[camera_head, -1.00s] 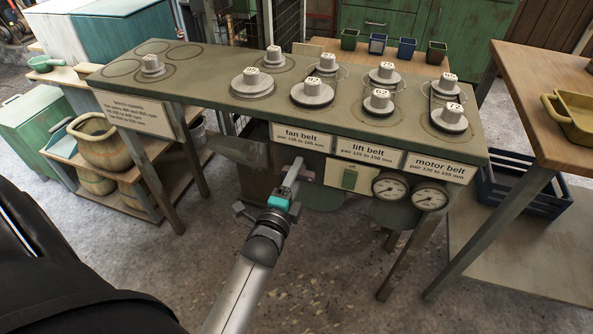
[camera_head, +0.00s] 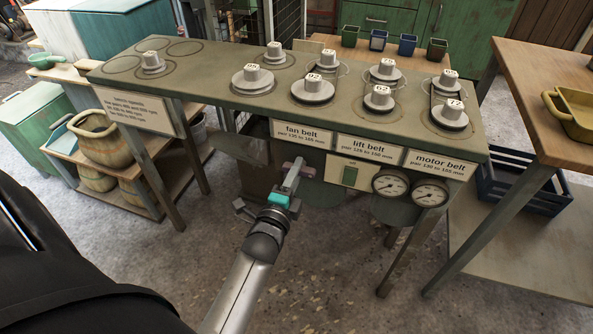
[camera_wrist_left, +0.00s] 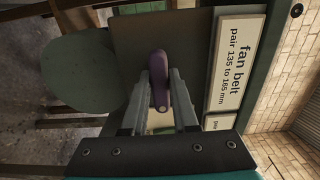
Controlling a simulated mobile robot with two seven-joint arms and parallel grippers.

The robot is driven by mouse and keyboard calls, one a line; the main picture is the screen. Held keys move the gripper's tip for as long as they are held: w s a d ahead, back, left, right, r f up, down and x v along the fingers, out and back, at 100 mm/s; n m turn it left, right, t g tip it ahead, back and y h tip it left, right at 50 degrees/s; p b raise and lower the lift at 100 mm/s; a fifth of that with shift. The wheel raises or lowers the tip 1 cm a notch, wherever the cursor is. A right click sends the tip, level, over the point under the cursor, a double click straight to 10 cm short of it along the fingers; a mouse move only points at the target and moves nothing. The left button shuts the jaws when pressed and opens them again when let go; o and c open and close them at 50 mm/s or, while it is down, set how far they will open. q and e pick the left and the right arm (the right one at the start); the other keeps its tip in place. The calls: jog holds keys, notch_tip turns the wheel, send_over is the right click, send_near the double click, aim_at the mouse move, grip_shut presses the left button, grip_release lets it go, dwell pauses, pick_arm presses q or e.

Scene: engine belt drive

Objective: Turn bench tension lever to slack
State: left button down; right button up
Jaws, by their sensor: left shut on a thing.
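The bench tension lever shows as a short purple handle (camera_wrist_left: 159,68) in the left wrist view, below the bench top beside the fan belt sign. A small purple part of the lever (camera_head: 309,171) shows in the head view at the tip of my left gripper (camera_head: 297,168). My left gripper's fingers (camera_wrist_left: 160,98) lie on both sides of the handle and are shut on it. The fingers hide part of the lever, and its pivot is hard to make out. My right gripper is in neither view.
The bench top (camera_head: 215,100) carries several pulleys and belts. A wooden table (camera_head: 540,100) stands at the right. Floor in front is clear.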

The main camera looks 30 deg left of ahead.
pick_arm(q)
jog(key=shift+n, duration=0.3)
jog(key=shift+r+n+p, duration=0.1)
jog(key=shift+n+p, duration=0.6)
jog(key=shift+p, duration=0.15)
jog(key=n+p, duration=0.4)
jog(key=n, duration=0.4)
jog(key=n+p, duration=0.1)
jog(key=n, duration=0.2)
jog(key=shift+n, duration=0.3)
jog(key=n, duration=0.2)
jog(key=n+p, duration=0.1)
jog(key=n, duration=0.1)
jog(key=shift+d+f, duration=0.1)
jog(key=shift+f, duration=0.1)
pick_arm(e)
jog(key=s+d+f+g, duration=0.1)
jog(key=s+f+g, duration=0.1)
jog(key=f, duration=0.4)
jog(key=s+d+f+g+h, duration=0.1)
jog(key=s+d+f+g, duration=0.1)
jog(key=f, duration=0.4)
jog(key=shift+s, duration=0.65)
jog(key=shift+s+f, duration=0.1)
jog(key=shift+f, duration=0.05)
